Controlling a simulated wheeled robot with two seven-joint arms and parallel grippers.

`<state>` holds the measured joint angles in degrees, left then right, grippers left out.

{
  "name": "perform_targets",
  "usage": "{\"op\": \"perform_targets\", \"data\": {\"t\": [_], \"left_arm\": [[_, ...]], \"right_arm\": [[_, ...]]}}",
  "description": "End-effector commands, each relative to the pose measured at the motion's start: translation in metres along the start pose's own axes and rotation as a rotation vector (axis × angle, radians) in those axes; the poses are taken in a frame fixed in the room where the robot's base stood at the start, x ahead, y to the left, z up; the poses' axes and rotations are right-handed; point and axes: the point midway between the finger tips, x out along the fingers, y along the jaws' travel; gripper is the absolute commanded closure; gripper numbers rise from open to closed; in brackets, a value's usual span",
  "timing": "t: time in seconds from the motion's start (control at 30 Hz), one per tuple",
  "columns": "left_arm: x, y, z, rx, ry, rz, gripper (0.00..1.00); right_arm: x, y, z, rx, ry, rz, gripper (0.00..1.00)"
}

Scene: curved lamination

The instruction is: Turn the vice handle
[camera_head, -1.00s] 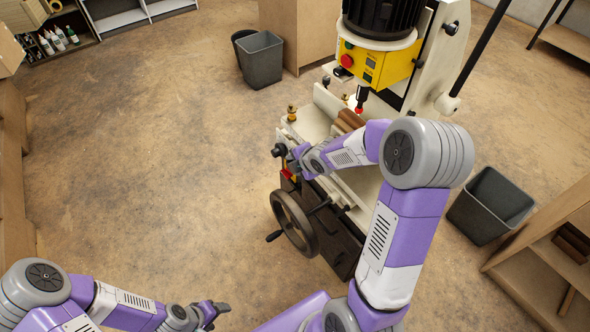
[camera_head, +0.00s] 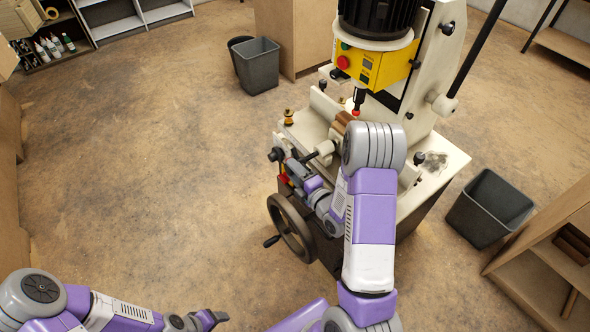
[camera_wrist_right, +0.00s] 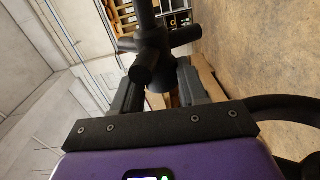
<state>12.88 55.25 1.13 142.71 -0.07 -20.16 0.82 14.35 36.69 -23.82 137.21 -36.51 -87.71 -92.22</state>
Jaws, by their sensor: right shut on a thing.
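The vice handle (camera_head: 276,155) is a dark hub with short spokes on the left side of the cream machine. In the right wrist view the dark handle (camera_wrist_right: 153,50) stands between the two fingers. My right gripper (camera_head: 288,166) reaches it from the lower right and is shut on it; it also shows in the wrist view (camera_wrist_right: 158,85). The exact contact is partly hidden in the head view. My left gripper (camera_head: 217,318) hangs low over the floor, away from the machine, too small to tell its jaws.
A large handwheel (camera_head: 292,228) sits just below my right gripper. A brown wood piece (camera_head: 344,118) lies on the machine table under the yellow control box (camera_head: 374,68). Grey bins stand behind (camera_head: 259,66) and at the right (camera_head: 489,208). The floor at left is clear.

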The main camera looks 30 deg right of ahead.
Motion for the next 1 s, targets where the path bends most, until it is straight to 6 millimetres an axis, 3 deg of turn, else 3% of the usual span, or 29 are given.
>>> {"op": "perform_targets", "data": {"t": [0.03,0.5,1.0], "left_arm": [[0.0002,-0.0001,0.0000,0.000,0.000,0.000,0.33],[0.0002,-0.0001,0.0000,0.000,0.000,0.000,0.33],[0.0002,-0.0001,0.0000,0.000,0.000,0.000,0.33]], "right_arm": [[-0.0001,-0.0071,-0.0072,0.012,0.020,0.031,0.88],[0.0021,-0.0111,-0.0046,0.014,0.023,0.413,0.88],[0.0032,-0.0102,-0.0069,0.011,0.032,0.435,0.88]]}}
